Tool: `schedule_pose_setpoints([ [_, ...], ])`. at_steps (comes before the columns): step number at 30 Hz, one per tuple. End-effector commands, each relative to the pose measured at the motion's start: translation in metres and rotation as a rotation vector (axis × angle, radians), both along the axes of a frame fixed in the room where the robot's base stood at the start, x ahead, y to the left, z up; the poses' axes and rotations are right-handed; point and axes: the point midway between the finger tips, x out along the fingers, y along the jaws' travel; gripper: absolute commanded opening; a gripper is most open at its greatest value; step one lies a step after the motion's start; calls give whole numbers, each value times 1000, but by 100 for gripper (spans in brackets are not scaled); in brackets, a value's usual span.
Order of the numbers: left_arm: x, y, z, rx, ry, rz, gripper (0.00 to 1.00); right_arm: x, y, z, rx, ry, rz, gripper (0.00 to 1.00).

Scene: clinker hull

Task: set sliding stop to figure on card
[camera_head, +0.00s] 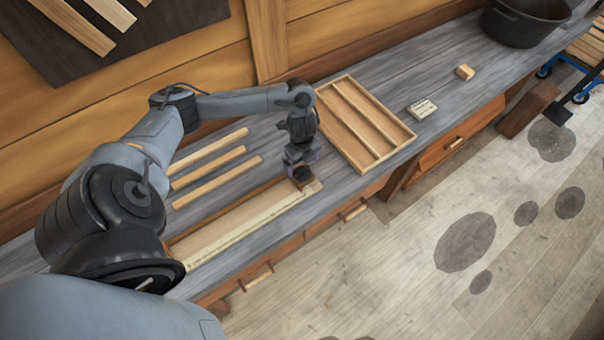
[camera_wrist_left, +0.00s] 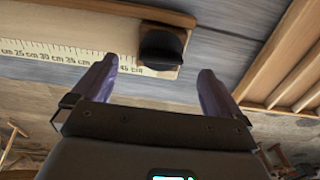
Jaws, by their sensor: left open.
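The sliding stop (camera_head: 303,175) is a small dark block near the right end of a pale wooden measuring board (camera_head: 235,222) on the bench. In the left wrist view the stop (camera_wrist_left: 163,47) looks black and rounded, on the board beside a printed centimetre scale (camera_wrist_left: 60,53) near its high-number end. My left gripper (camera_head: 301,160) is just above the stop; its open fingers (camera_wrist_left: 156,85) are empty, with the stop ahead of the gap between them. The small card (camera_head: 422,108) lies on the bench to the right; its figure is too small to read. My right gripper is not in view.
A slatted wooden tray (camera_head: 401,142) lies right of the board. Several wooden strips (camera_head: 208,160) lie behind the board. A small wood block (camera_head: 465,72) and a dark pot (camera_head: 522,25) stand farther right. The bench around the card is clear.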

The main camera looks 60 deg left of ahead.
Motion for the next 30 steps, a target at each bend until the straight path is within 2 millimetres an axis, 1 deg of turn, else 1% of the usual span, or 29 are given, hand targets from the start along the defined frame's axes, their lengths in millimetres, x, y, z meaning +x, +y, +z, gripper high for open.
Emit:
schedule_pose_setpoints([
  [1, -1, -1, -10, -2, 3, 3, 100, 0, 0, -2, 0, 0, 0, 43],
  [6, -1, 0, -36, -1, 2, 3, 100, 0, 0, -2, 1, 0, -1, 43],
  [12, 0, 0, -58, -1, 1, 2, 100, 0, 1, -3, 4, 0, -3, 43],
  [18, 0, 0, -66, 0, -1, 0, 100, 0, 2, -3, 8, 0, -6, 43],
  [26, 0, 0, -67, 0, -1, 0, 100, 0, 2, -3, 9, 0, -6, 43],
  [29, 0, 0, -67, 0, -1, 0, 86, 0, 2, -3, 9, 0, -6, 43],
  [30, 0, 0, -67, 0, -1, 0, 80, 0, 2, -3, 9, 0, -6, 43],
])
